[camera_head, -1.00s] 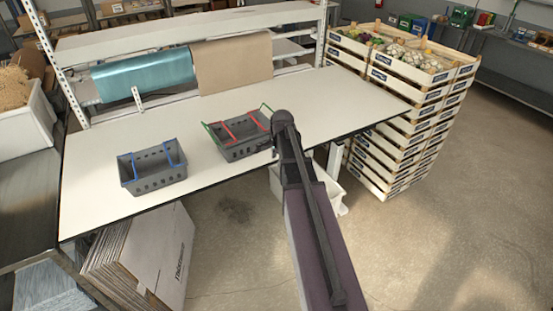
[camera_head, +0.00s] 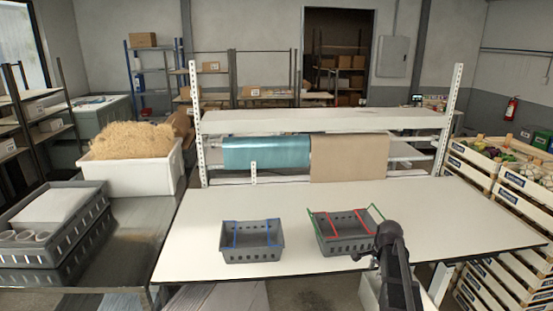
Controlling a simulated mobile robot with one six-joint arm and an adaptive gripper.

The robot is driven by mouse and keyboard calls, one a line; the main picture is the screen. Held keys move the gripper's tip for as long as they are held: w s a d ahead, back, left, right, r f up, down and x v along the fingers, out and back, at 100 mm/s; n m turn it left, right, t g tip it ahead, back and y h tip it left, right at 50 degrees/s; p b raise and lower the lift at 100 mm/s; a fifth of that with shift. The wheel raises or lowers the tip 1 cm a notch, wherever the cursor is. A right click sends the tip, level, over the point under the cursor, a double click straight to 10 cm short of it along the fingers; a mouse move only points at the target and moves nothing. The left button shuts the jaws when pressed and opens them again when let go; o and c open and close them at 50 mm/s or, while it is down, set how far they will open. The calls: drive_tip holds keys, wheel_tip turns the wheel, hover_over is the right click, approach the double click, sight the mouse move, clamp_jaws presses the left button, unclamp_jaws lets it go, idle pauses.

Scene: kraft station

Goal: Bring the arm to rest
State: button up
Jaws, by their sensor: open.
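My arm (camera_head: 397,275) reaches up from the bottom of the picture, right of centre, to the front edge of the white packing table (camera_head: 190,243). Its end shows as a dark shape in front of the right part of a grey basket with red and green handles (camera_head: 345,243). I cannot tell whether the arm touches the basket. A second grey basket with blue handles (camera_head: 251,254) stands to the left on the table, clear of the arm.
Stacked wooden crates (camera_head: 508,232) of produce stand right of the table. A shelf frame (camera_head: 325,121) with blue and brown rolls is at the table's back. A white bin of straw-like filling (camera_head: 132,175) and a grey crate (camera_head: 55,250) stand left.

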drive_tip(key=s+a+f+n+g+b, duration=0.1)
drive_tip(key=s+a+f+n+b, duration=0.5)
drive_tip(key=a, duration=0.4)
drive_tip(key=s+a+f+n+b, duration=0.6)
drive_tip(key=s+a+f+n, duration=0.1)
drive_tip(key=s+a+n, duration=0.2)
drive_tip(key=shift+s+a+f+n+g+b, duration=0.3)
drive_tip(key=shift+a+n+g+b, duration=0.1)
drive_tip(key=shift+a+n, duration=0.55)
drive_tip(key=shift+a, duration=0.1)
